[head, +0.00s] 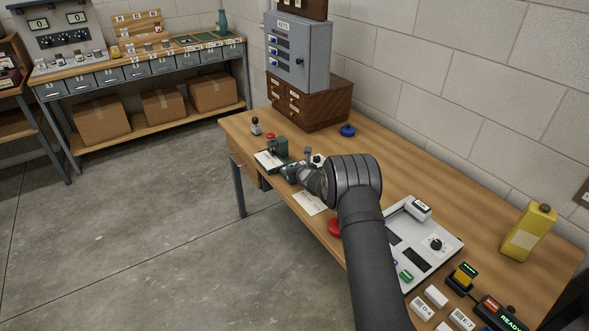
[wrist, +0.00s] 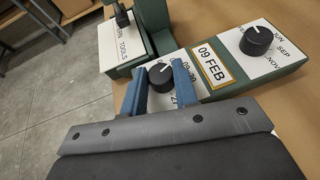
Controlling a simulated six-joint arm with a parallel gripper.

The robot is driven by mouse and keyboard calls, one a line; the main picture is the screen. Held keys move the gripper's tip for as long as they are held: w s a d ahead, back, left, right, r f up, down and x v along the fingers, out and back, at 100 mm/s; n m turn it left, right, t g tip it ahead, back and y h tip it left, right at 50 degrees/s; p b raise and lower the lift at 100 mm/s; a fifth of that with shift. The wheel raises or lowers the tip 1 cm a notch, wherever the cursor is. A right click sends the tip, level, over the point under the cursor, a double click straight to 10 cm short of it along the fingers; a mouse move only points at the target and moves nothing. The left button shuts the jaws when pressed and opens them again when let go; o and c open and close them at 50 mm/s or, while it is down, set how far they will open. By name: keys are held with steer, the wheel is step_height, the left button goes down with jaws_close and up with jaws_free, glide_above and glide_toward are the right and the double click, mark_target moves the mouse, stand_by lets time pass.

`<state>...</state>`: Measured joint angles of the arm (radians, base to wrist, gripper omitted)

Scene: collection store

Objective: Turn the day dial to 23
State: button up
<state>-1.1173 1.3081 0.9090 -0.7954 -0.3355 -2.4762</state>
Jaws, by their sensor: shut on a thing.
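The day dial (wrist: 161,76) is a black round knob with a white pointer line, on a white plate of a green date unit. My gripper (wrist: 159,86) has its blue fingers on either side of the knob and is shut on it. The plate's numbers are partly hidden by the fingers; a 20 and a 27 are partly readable. The month dial (wrist: 256,41), a second black knob, stands to the right among month names. In the head view my gripper (head: 290,173) is at the bench's front edge, and my wrist hides most of the unit.
A green stamp-like device (head: 278,147) with a white plate stands close left of my gripper. A wooden drawer box (head: 310,103) and grey key cabinet stand behind. A blue knob (head: 348,130) is on the bench. A white panel (head: 440,258) lies to the right, near my arm.

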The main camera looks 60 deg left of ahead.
steer(key=shift+r, duration=0.15)
stand_by(0.5)
steer(key=o, duration=1)
steer(key=v, duration=1.7)
steer(key=shift+s+d, duration=0.1)
steer(key=shift+s, duration=0.2)
